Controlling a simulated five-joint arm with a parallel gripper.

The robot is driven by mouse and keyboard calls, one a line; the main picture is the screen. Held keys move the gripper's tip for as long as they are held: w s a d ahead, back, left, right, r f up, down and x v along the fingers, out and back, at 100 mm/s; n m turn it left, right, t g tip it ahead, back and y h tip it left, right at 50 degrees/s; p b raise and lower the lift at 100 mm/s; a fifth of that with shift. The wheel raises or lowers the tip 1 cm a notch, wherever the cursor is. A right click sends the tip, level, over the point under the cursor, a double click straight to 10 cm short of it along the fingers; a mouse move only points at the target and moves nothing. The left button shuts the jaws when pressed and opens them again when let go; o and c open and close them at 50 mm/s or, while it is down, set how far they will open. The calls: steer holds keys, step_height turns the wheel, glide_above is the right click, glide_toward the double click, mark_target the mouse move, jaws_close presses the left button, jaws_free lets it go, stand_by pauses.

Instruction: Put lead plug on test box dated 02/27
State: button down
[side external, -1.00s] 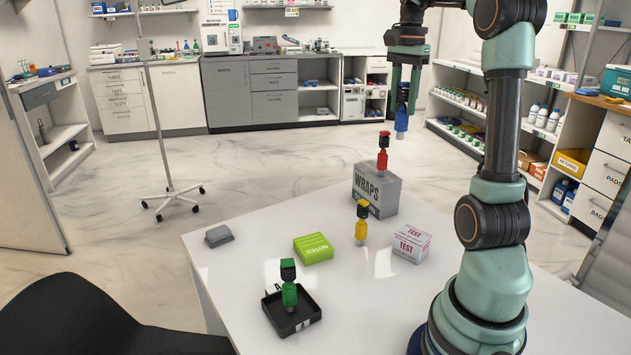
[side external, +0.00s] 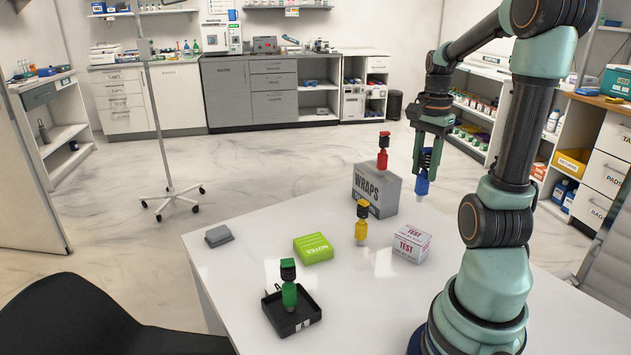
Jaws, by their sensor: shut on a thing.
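My gripper (side external: 427,165) is shut on a blue lead plug (side external: 422,184) and holds it upright in the air. The plug's pale tip points down, above and a little right of the white test box (side external: 412,243) in the picture. The box has red TEST lettering and stands on the white table (side external: 360,300). Any date on it is too small to read. A red plug (side external: 383,151) stands on the grey WRAPS box (side external: 376,190). A yellow plug (side external: 361,222) stands upright on the table. A green plug (side external: 289,285) stands in a black tray (side external: 309,316).
A green NOTES box (side external: 313,248) lies left of the yellow plug. A small grey block (side external: 219,236) lies near the table's left edge. The table's front middle is clear. A black chair (side external: 70,315) stands at the front left.

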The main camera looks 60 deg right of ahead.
mark_target(419, 201)
step_height(419, 201, down, 9)
stand_by(0.5)
steer(key=shift+f, duration=0.15)
steer(key=c, duration=0.5)
jaws_free()
